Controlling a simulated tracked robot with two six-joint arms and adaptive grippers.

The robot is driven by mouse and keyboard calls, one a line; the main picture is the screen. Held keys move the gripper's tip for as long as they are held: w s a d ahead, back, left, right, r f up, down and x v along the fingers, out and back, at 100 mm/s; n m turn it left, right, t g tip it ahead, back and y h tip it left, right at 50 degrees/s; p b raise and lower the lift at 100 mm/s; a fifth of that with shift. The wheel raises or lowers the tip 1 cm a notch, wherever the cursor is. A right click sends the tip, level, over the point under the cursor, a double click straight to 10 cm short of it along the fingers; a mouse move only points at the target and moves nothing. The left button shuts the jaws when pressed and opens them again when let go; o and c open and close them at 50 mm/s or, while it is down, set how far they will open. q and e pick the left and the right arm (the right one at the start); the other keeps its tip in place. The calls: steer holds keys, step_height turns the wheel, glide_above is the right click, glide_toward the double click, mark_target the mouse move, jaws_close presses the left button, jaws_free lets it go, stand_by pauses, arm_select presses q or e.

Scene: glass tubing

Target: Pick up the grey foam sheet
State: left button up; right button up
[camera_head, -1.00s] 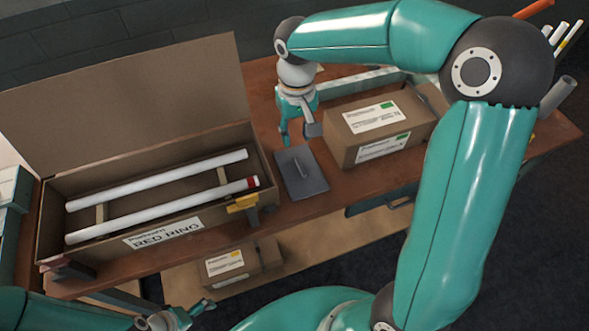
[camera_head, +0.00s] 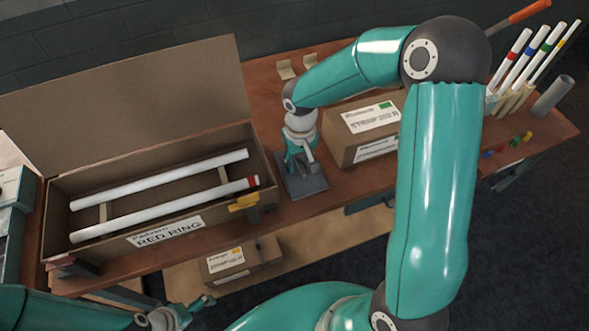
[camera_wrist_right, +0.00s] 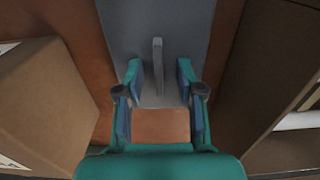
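The grey foam sheet (camera_head: 308,187) lies flat on the table between the long open box and the closed carton. A raised upright tab (camera_wrist_right: 158,64) stands on the middle of the sheet (camera_wrist_right: 190,28) in the right wrist view. My right gripper (camera_head: 300,171) is over the sheet and hides part of it. In the wrist view its open fingers (camera_wrist_right: 160,78) are on either side of the tab's near end, with gaps on both sides. My left gripper (camera_head: 200,306) is at the lower left, away from the sheet; its finger opening is unclear.
The open box (camera_head: 58,210) marked RED RING holds two white tubes (camera_head: 165,208) left of the sheet. The closed carton (camera_head: 345,145) stands close on the right. Tubes with coloured bands (camera_head: 522,65) stand in a rack at the far right. A smaller carton (camera_head: 240,262) sits on the lower shelf.

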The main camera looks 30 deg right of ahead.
jaws_close()
stand_by(0.3)
